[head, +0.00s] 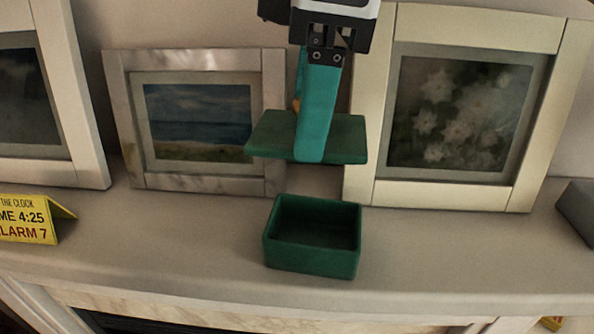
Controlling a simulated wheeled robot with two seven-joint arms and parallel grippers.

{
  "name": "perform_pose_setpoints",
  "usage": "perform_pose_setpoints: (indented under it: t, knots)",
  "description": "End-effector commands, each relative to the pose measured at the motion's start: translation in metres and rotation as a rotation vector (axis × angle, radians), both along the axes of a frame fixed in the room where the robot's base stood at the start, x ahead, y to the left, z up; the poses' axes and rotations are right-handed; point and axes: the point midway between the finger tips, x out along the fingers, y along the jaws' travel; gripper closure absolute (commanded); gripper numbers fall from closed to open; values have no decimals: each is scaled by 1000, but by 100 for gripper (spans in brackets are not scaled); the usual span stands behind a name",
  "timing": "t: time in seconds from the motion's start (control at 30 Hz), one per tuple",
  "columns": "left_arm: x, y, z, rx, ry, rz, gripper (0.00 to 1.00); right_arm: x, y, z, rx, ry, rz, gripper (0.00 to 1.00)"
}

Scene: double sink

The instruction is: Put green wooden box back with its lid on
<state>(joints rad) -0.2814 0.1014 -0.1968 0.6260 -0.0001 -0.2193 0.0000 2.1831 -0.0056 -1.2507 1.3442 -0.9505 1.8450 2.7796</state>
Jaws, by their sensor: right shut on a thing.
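The green wooden box (312,258) stands open and upright on the mantel shelf, in the middle of the head view. Its inside looks empty. Its flat green lid (345,142) is in the air above and slightly behind the box, apart from it. My right gripper (313,155) comes down from the top with teal fingers and is shut on the lid. The near finger hides part of the lid and most of the other finger. My left gripper is not in view.
The box stands on a pale mantel shelf (180,235) with a front edge close by. Framed pictures lean behind: a beach scene (200,120), white flowers (455,115) and a dark one at left. A yellow sign (30,219) stands left. A grey object (577,210) is far right.

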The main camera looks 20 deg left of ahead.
Motion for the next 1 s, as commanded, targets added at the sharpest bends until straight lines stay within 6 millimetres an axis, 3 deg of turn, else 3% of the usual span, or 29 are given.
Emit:
perform_pose_setpoints:
  t: [0.13, 0.33, 0.6, 0.83, 0.87, 1.0]
  knots:
    - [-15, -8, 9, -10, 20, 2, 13, 0, -1, -26, -2, 4, 4, 53]
    - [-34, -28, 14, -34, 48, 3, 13, 0, -1, -47, -1, 3, 1, 53]
    - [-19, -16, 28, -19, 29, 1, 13, 0, -1, -81, -1, 2, 3, 53]
    - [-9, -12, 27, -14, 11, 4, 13, 0, -1, -85, 0, 0, 2, 53]
    - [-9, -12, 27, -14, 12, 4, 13, 0, -1, -85, 0, 0, 2, 26]
    - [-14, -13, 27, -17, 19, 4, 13, 0, -1, -85, 0, 0, 2, 7]
